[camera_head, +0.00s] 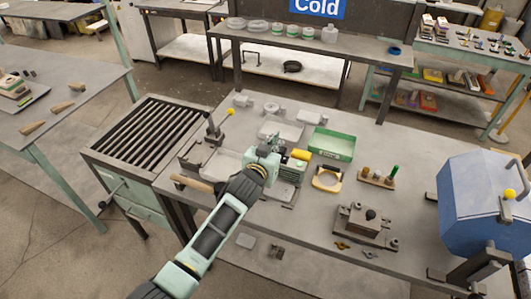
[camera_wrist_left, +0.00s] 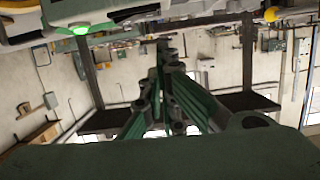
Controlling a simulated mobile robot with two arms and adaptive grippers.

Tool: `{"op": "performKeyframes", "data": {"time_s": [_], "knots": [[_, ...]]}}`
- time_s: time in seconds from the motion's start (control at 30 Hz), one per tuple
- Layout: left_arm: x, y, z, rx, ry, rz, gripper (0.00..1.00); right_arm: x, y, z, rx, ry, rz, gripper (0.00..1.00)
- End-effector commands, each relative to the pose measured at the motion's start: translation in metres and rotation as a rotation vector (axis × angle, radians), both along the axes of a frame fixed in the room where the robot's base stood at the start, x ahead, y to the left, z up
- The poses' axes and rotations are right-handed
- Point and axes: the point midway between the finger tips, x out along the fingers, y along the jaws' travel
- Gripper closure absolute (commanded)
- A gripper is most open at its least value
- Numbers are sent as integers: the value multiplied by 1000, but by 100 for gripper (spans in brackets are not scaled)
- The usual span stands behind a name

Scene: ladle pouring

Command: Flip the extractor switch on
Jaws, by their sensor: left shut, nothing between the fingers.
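My left arm reaches in from the bottom of the head view over the workbench (camera_head: 330,222). Its gripper (camera_head: 274,146) is over the middle of the bench, small and partly merged with the equipment behind it. In the left wrist view the fingers of the left gripper (camera_wrist_left: 162,48) are together, with nothing between them. A green light (camera_wrist_left: 80,30) glows on a pale housing (camera_wrist_left: 110,14) at the top left of that view, apart from the fingertips. I cannot make out the extractor switch for certain in either view. My right gripper is not in view.
A green tray (camera_head: 331,144), a yellow-rimmed piece (camera_head: 327,179) and a small rack (camera_head: 377,179) stand right of the gripper. A metal fixture (camera_head: 365,225) is nearer the front. A blue cabinet (camera_head: 484,210) stands at the right. A slatted top (camera_head: 150,130) adjoins the bench's left.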

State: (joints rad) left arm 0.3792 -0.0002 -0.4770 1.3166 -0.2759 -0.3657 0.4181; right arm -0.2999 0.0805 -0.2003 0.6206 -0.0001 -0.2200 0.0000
Motion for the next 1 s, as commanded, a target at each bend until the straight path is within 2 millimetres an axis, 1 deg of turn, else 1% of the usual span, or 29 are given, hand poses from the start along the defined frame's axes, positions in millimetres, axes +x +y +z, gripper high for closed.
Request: {"op": "performKeyframes", "data": {"time_s": [0.03, 0.07, 0.1, 0.4, 0.6, 0.8, 1.0], "knots": [[3, 2, 18, 0, -2, 1, 100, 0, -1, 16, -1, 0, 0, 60], [3, 3, 21, 0, -1, 1, 100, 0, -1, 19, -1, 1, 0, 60], [-6, 6, 10, 1, 2, 1, 100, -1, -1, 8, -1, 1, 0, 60], [-49, 20, 21, 0, -1, 0, 100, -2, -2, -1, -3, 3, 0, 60], [-74, 29, 28, 0, 0, 0, 100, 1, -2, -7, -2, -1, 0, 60], [-87, 34, 33, 0, 0, 0, 100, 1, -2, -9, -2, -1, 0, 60], [-89, 34, 35, 0, 0, 0, 100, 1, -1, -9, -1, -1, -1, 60]]}}
